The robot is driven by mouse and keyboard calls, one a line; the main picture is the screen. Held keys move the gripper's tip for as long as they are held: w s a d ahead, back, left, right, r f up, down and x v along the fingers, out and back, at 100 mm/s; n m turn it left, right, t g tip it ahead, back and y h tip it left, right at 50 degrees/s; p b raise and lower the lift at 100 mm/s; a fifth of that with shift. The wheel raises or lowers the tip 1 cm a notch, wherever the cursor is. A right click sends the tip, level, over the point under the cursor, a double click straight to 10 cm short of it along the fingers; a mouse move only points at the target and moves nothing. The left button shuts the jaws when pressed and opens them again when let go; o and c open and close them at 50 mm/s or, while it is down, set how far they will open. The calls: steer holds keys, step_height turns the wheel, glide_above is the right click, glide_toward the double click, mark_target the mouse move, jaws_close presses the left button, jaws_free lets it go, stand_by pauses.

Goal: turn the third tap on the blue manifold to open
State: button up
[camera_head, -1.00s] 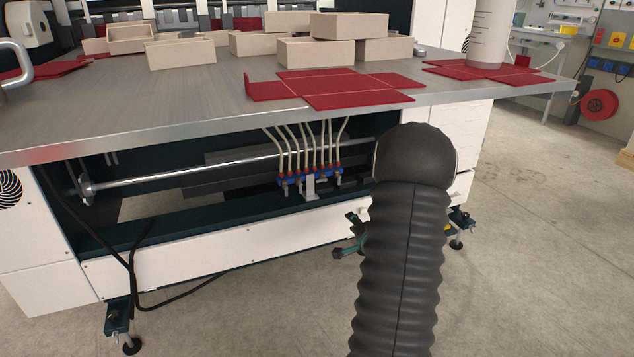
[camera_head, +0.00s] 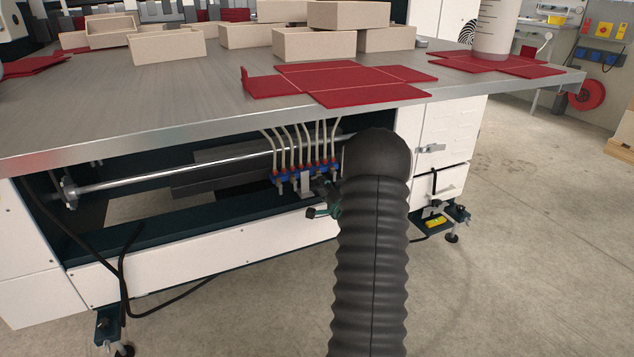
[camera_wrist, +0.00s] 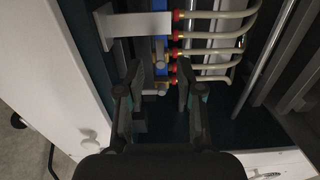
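The blue manifold (camera_head: 290,175) hangs under the table's front edge, with a row of small metal taps below it and red fittings and cream hoses above. My arm hides its right end in the head view. My gripper (camera_head: 324,198) shows just left of my dark sleeved arm, close to the manifold's right part. In the wrist view, my gripper (camera_wrist: 159,72) is open, with its two fingers apart on either side of the lower end of the manifold (camera_wrist: 160,48). A metal tap lies near the gap between the fingertips. Which tap it is, and whether anything touches it, I cannot tell.
A grey metal bracket (camera_head: 305,186) supports the manifold. The table (camera_head: 150,100) overhangs it, bearing beige boxes and red flat blanks (camera_head: 350,85). A steel rod (camera_head: 150,176) runs behind. A dark beam lies below. Open floor is at the right.

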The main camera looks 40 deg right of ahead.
mark_target(315, 178)
steer(key=shift+x, duration=2.3)
steer(key=shift+a, duration=0.1)
jaws_close()
